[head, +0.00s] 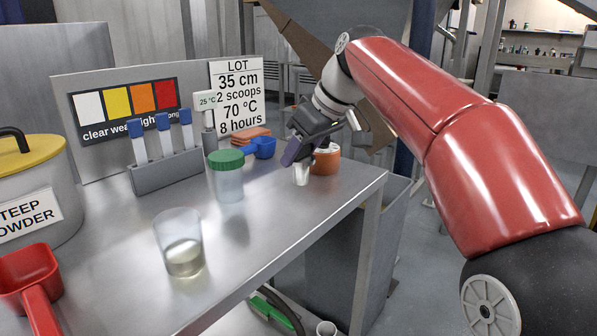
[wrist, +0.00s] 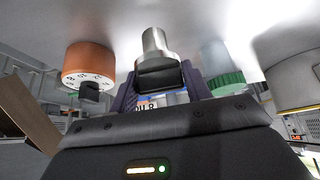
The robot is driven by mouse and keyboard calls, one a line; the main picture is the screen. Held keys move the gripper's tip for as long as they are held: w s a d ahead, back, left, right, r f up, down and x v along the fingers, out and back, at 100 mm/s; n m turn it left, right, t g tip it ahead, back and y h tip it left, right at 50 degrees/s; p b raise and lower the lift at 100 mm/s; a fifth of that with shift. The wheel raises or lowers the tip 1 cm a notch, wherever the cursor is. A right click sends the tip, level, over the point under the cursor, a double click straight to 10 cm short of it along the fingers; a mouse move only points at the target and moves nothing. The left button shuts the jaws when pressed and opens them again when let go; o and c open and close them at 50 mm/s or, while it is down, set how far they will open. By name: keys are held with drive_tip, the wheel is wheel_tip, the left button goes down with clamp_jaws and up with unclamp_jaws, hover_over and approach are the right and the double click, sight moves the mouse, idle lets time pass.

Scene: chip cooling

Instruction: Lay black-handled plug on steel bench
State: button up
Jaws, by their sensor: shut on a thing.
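The plug has a black handle and a silver metal body. In the wrist view the plug (wrist: 153,42) sits between my two purple-grey fingers. My gripper (wrist: 160,86) is shut on its black handle, with the metal end pointing away toward the bench. In the head view my gripper (head: 299,152) is over the far right part of the steel bench (head: 270,232), and the plug's pale metal body (head: 301,176) hangs upright below it. The plug's lower end is at or just above the bench top; I cannot tell whether it touches. The handle is mostly hidden by the fingers there.
An orange dial timer (head: 327,160) stands just right of the plug. A green-lidded jar (head: 228,178) and blue scoop (head: 262,147) are to its left. A glass beaker (head: 180,245) stands nearer, and a tube rack (head: 166,172) farther left. The bench's front right is clear.

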drive_tip(key=shift+f+b, duration=0.4)
drive_tip(key=shift+f, duration=0.55)
drive_tip(key=shift+f, duration=0.2)
drive_tip(key=o, duration=1)
drive_tip(key=shift+o, duration=0.2)
drive_tip(key=shift+d+r, duration=0.1)
drive_tip(key=shift+r, duration=0.35)
drive_tip(key=p+v, duration=0.3)
drive_tip(key=v, duration=0.8)
drive_tip(key=shift+s+r, duration=0.2)
drive_tip(key=shift+d, duration=0.1)
